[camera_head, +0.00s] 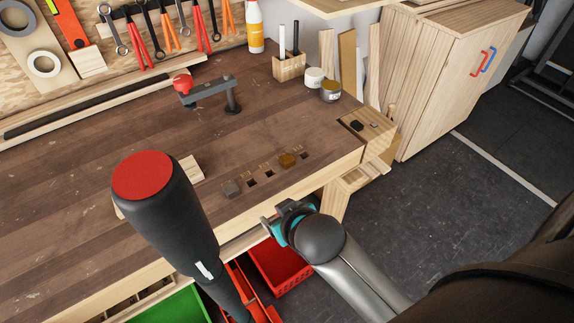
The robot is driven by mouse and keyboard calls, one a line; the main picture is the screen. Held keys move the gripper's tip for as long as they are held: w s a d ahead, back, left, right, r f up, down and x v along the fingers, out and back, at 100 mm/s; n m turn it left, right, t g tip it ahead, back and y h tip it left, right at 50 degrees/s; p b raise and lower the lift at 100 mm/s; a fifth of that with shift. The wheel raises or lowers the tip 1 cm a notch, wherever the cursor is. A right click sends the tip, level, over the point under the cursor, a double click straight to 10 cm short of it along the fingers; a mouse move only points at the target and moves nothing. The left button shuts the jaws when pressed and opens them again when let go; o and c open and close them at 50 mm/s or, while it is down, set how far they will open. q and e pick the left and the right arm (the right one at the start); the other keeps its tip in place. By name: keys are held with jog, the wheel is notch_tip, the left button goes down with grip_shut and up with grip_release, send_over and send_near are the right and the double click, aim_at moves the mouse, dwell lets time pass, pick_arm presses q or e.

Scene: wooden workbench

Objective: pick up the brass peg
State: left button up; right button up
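The brass peg (287,159) is a small golden-brown block. It sits in the row of square holes on the wooden workbench (120,115), towards the bench's front right. A grey peg (231,189) stands at the left end of the same row. My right gripper (276,218) is at the bench's front edge, below and apart from the brass peg. Its fingers are mostly hidden by my own wrist, so its opening does not show.
A light wooden block (190,168) lies partly behind my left arm. A dark clamp-like tool (210,92) with a red knob, a pen holder (289,67) and small jars (330,91) stand farther back. Red bins (280,266) sit below the front edge. Bench space behind the pegs is clear.

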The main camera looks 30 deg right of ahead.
jog(key=w+a+r+n+t+y, duration=0.25)
jog(key=w+a+r+t, duration=0.3)
jog(key=r, duration=0.65)
jog(key=w+a+r+n+t+y, duration=0.1)
jog(key=w+a+r+t+y, duration=0.3)
jog(key=w+r, duration=0.55)
jog(key=s+a+r+n+g+y, duration=0.4)
jog(key=a+r+n+g+y, duration=0.1)
jog(key=a+n+y, duration=0.25)
jog(key=s+a+r+n+g+y, duration=0.35)
jog(key=a+n+g+y, duration=0.2)
jog(key=n, duration=0.25)
jog(key=m+g+h, duration=0.1)
jog(key=g+h, duration=0.6)
jog(key=h, duration=1.2)
send_over(287, 158)
notch_tip(287, 158, down, 12)
notch_tip(287, 158, down, 9)
jog(key=shift+w+r+b, duration=0.1)
jog(key=shift+b, duration=0.55)
jog(key=shift+f+b, duration=0.5)
jog(key=shift+f, duration=2.65)
pick_arm(q)
jog(key=shift+w+d+f, duration=0.1)
jog(key=shift+w+f, duration=0.05)
jog(key=shift+f, duration=0.4)
jog(key=shift+w+d+f, duration=0.1)
jog(key=shift+f, duration=0.45)
